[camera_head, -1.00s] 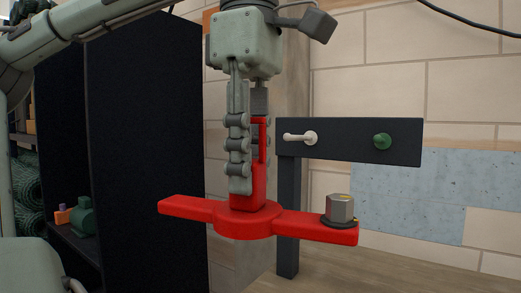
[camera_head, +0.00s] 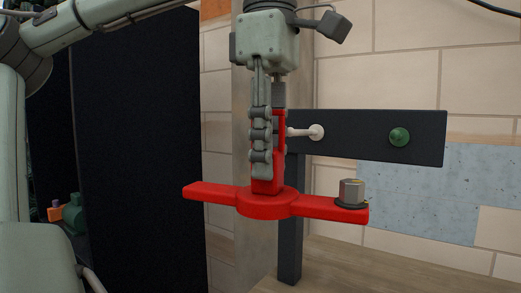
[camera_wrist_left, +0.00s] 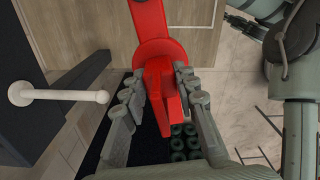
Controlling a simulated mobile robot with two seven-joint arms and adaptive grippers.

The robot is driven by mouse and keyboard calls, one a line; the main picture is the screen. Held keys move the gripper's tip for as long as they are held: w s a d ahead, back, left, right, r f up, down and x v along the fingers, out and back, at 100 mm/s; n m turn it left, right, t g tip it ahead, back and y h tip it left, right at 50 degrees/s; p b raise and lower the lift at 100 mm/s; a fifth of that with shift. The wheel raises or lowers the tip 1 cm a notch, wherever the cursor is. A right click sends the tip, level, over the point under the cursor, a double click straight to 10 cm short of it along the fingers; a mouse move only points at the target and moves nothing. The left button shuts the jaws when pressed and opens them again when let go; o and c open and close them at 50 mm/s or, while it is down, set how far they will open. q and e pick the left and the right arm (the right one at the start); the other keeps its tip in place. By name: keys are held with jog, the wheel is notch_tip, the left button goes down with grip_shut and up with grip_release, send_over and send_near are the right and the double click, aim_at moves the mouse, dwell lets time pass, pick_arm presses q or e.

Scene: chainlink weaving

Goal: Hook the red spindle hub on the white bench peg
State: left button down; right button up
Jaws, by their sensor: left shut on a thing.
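My left gripper (camera_head: 262,168) is shut on the upright part and holds the hub in the air, roughly level. The white bench peg (camera_head: 303,132) sticks out of a dark board, just right of the upright part in the head view. In the left wrist view the peg (camera_wrist_left: 60,96) lies left of the hub (camera_wrist_left: 150,18), with a visible gap between them. The fingers partly hide the upright part.
The dark board (camera_head: 365,150) stands on a dark post (camera_head: 290,235) and also bears a green peg (camera_head: 399,137) at right. A tall black panel (camera_head: 140,150) stands at left. Tan block wall is behind. The wooden surface (camera_head: 350,265) below looks clear.

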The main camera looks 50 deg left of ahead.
pick_arm(q)
jog(key=shift+w+a+p, duration=0.3)
jog(key=shift+w+p, duration=0.2)
jog(key=shift+w, duration=0.4)
